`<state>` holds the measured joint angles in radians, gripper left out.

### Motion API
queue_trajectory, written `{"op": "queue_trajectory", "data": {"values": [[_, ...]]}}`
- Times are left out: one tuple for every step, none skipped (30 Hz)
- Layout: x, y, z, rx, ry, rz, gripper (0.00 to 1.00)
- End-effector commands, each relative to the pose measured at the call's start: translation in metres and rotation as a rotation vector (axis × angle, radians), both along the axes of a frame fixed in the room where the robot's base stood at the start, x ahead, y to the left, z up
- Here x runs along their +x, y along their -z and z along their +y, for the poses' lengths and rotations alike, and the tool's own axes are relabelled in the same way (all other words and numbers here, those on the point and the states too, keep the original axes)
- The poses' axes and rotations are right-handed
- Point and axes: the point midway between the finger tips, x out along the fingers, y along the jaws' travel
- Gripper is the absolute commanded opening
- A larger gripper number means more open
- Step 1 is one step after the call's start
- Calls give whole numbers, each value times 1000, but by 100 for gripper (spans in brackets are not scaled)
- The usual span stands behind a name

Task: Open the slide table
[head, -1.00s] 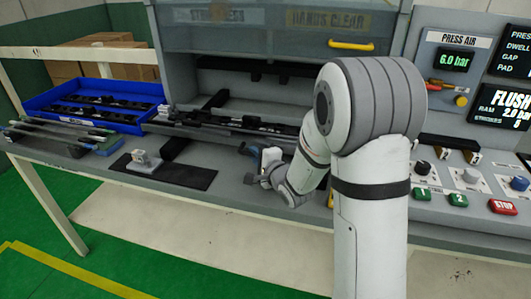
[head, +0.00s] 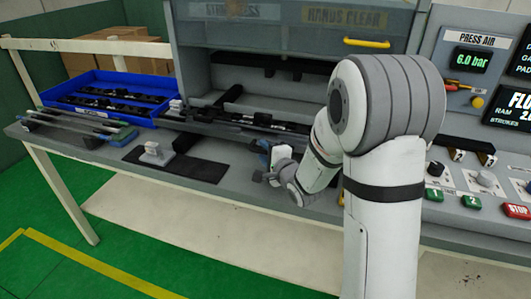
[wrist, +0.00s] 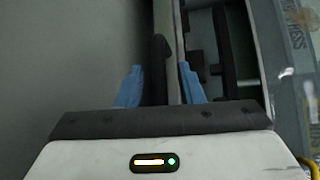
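The slide table, a grey platform carrying long dark fixtures (head: 215,125), lies at the front of the press opening in the head view. My gripper (head: 268,162) is in front of its edge, low and to the right. In the wrist view my gripper (wrist: 160,88) has its two blue fingers apart. A dark rounded bar (wrist: 160,60), perhaps a handle, shows between and beyond the fingertips; I cannot tell whether they touch it. A pale edge (wrist: 178,35) runs beside the bar, with dark fixtures to its right. My arm hides part of the bench.
A blue tray (head: 60,98) of dark trim parts stands at the left. A small grey block (head: 152,152) sits on a black mat (head: 205,172). Above the opening hangs a guard with a yellow handle (head: 367,43). Control buttons, including a red stop button (head: 516,211), are at the right.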

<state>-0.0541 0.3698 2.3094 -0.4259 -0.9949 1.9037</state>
Motion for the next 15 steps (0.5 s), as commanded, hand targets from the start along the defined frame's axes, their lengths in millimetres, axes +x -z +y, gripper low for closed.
{"op": "queue_trajectory", "data": {"values": [[0,0,-1,0,1,0,34],[0,0,-1,1,1,0,34],[-2,0,-1,1,2,1,34],[-3,-1,-2,0,2,0,34],[-5,-1,-3,0,2,0,34],[-10,-2,-5,0,2,-1,34],[-14,-2,-7,0,2,0,34],[-18,-3,-9,0,2,-1,34],[-25,-4,-12,0,3,-1,34],[-30,-5,-14,0,3,-1,34],[-34,-6,-16,0,3,-1,34],[-41,-7,-19,0,2,0,34],[-46,-7,-20,0,2,0,34],[-50,-8,-22,0,2,-1,34],[-55,-9,-25,0,3,-2,34]]}}
